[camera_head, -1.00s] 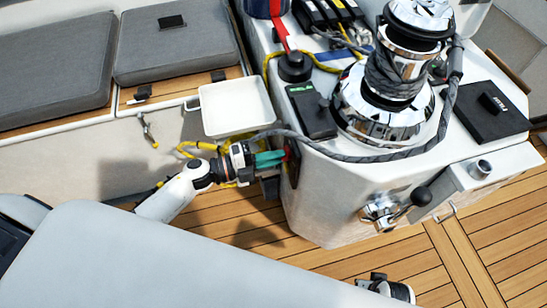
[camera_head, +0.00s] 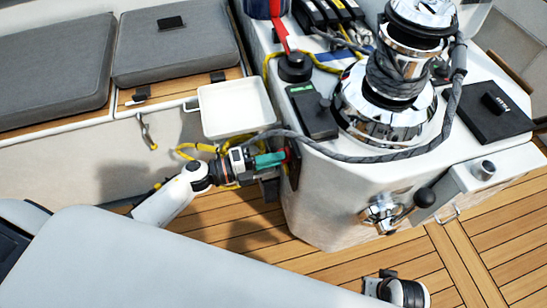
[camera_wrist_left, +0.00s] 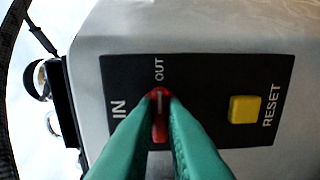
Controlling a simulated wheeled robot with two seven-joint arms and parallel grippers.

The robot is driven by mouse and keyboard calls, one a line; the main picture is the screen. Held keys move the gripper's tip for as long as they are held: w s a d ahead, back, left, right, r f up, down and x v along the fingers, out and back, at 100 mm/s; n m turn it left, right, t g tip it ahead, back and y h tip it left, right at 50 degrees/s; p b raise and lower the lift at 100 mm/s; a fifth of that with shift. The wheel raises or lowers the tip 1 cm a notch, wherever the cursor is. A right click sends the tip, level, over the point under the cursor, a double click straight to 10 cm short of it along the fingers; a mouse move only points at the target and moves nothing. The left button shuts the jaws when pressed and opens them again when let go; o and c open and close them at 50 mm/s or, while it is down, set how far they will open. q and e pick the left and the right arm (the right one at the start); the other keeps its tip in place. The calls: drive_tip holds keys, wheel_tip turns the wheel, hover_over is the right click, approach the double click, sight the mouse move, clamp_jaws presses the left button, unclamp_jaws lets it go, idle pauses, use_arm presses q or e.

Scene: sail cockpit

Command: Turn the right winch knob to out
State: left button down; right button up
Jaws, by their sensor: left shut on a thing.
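The winch knob (camera_wrist_left: 160,132) is a small red handle on a black panel (camera_wrist_left: 205,75) marked IN, OUT and RESET. My left gripper's teal fingers (camera_wrist_left: 161,98) are closed around the knob from both sides in the left wrist view. A pale mark at the knob's top end lies in line with the word OUT (camera_wrist_left: 158,69). IN is to the left of the knob. In the head view, my left gripper (camera_head: 272,159) reaches the side of the white console, and the fingers hide most of the knob there. My right gripper's fingers do not show.
A yellow button (camera_wrist_left: 243,109) sits beside RESET. The white console (camera_head: 345,215) carries a chrome winch (camera_head: 390,110) wrapped in grey rope (camera_head: 370,158). A white tray (camera_head: 236,110) is just behind my left gripper. Grey seat cushions (camera_head: 175,45) lie at upper left.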

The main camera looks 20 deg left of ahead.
use_arm(q)
drive_tip(key=c, duration=1.5)
unclamp_jaws()
drive_tip(key=v, duration=1.2)
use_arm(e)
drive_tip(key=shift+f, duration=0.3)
